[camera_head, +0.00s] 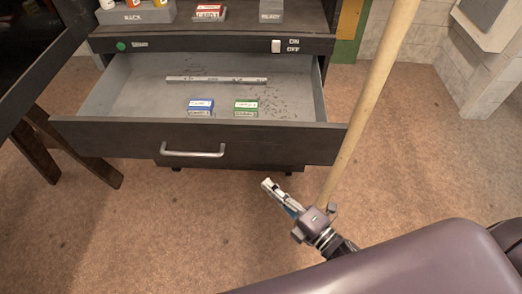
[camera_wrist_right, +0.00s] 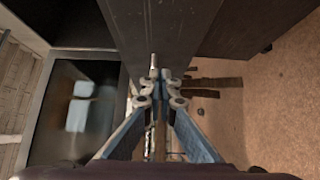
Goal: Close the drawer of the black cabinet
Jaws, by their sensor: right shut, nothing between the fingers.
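The black cabinet (camera_head: 100,45) stands at the top of the head view. Its drawer (camera_head: 270,140) is pulled well out, with the grey inside showing. A metal bar handle (camera_head: 193,154) is on the drawer's dark front. My right gripper (camera_head: 267,184) is in front of and below the right half of the drawer front, apart from it in the head view. Its fingers are together and hold nothing. In the right wrist view the shut fingers (camera_wrist_right: 161,74) point toward a dark panel; contact cannot be told there. My left gripper is not in view.
In the drawer lie a blue-topped box (camera_head: 201,104), a green-topped box (camera_head: 246,105) and a flat metal strip (camera_head: 217,79). A wooden pole (camera_head: 370,95) rises close to the drawer's right corner. Dark table legs (camera_head: 75,150) stand at left.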

